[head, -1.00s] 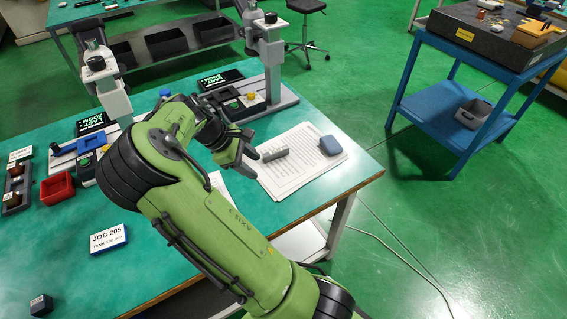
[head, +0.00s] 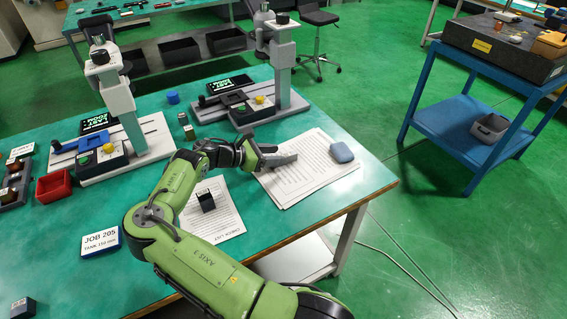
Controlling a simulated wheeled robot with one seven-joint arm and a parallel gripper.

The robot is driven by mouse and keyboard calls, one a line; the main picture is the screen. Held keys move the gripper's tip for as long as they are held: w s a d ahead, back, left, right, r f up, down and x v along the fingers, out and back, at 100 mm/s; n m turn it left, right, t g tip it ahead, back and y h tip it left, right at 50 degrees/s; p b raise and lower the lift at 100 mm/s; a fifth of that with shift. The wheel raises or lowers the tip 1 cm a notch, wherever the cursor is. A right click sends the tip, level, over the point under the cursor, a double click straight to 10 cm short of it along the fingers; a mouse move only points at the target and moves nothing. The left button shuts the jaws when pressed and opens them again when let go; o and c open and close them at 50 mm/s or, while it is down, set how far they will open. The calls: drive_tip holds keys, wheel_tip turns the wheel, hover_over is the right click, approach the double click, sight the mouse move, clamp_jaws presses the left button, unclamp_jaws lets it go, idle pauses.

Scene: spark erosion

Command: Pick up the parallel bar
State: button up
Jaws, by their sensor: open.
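The parallel bar (head: 284,160) is a small grey block. It lies on the stack of printed sheets (head: 298,184) near the right end of the green bench. My gripper (head: 268,155) is open at the left end of the bar, with its dark fingers pointing right towards it. The fingers and the bar overlap in this view, so I cannot tell whether the bar's near end is between them or whether they touch it.
A blue-grey rounded block (head: 341,152) lies on the sheets to the right. Two grey measuring stands (head: 282,60) (head: 118,90) are behind. A dark block (head: 206,201) lies on another sheet to the left. The bench's right edge (head: 375,190) is close.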

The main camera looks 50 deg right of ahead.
drive_tip(key=b+x, duration=0.1)
drive_tip(key=x, duration=0.1)
drive_tip(key=b+x, duration=0.1)
drive_tip(key=x, duration=0.2)
drive_tip(key=shift+a+f, duration=0.15)
drive_tip(key=shift+f, duration=0.1)
drive_tip(key=shift+r, duration=0.1)
drive_tip(key=shift+c, duration=0.3)
clamp_jaws()
